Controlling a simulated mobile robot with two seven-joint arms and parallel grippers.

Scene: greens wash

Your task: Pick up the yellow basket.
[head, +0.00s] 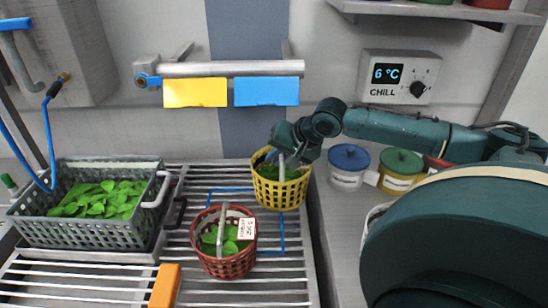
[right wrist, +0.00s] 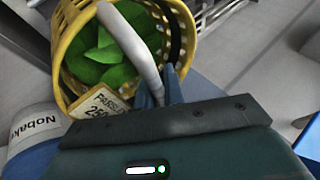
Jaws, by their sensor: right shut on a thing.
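The yellow basket (head: 280,193) holds green leaves and stands on the slatted metal rack, at the right end of the rack in the head view. My right gripper (head: 284,156) is over it, shut on its pale handle. In the right wrist view the yellow basket (right wrist: 70,50) fills the upper left, with its handle (right wrist: 130,45) running down between the fingers (right wrist: 162,92) and a paper tag hanging at its rim. I cannot tell whether the basket touches the rack. My left gripper is not in view.
A red basket (head: 228,262) with leaves stands in front and to the left. A grey crate of leaves (head: 95,228) is at the far left. Blue (head: 348,166) and green-lidded (head: 400,170) tubs stand right of the basket.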

